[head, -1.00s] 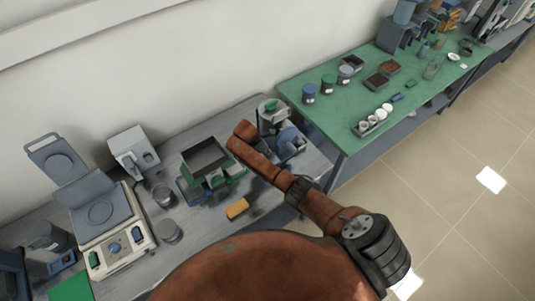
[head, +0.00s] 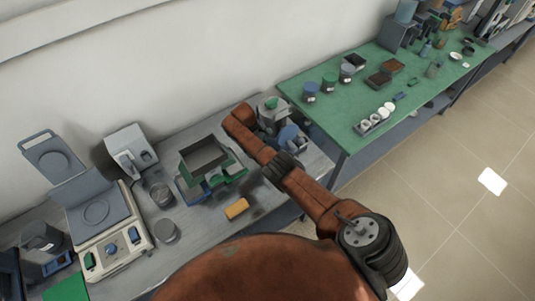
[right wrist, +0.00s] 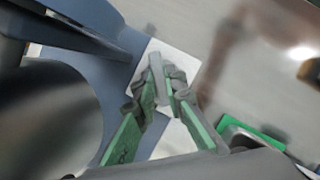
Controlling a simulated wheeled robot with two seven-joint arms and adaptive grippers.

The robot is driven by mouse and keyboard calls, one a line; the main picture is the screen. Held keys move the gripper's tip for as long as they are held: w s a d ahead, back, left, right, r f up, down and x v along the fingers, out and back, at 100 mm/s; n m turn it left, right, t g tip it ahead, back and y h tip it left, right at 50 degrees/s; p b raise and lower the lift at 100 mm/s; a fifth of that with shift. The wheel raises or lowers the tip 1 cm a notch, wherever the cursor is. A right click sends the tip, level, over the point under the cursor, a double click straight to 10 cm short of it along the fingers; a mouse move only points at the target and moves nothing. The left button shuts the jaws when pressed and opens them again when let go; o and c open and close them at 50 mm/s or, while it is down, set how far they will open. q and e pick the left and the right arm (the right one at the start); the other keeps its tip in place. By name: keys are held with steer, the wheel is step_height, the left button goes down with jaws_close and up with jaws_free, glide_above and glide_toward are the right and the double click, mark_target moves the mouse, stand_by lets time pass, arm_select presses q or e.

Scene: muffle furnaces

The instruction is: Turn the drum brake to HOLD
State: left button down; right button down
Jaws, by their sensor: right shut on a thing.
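In the right wrist view, my right gripper (right wrist: 165,85) has its green-padded fingers closed on a small grey lever (right wrist: 156,66), which I take to be the drum brake handle. The lever stands in front of a white plate (right wrist: 186,62) on a blue-grey body (right wrist: 118,75). Any marking on the plate is hidden or too blurred to read, so I cannot tell the brake's setting. In the head view, my right arm reaches over the grey bench beside a grey machine with a blue round part (head: 289,136); the fingertips are hidden there. My left gripper is not seen.
A dark cylinder (right wrist: 45,115) is close on the left in the wrist view. A green table (head: 335,112) stands beyond.

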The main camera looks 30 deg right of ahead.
steer(key=shift+m, duration=0.4)
steer(key=c, duration=2)
jaws_free()
steer(key=v, duration=1.2)
steer(key=shift+w+d, duration=0.1)
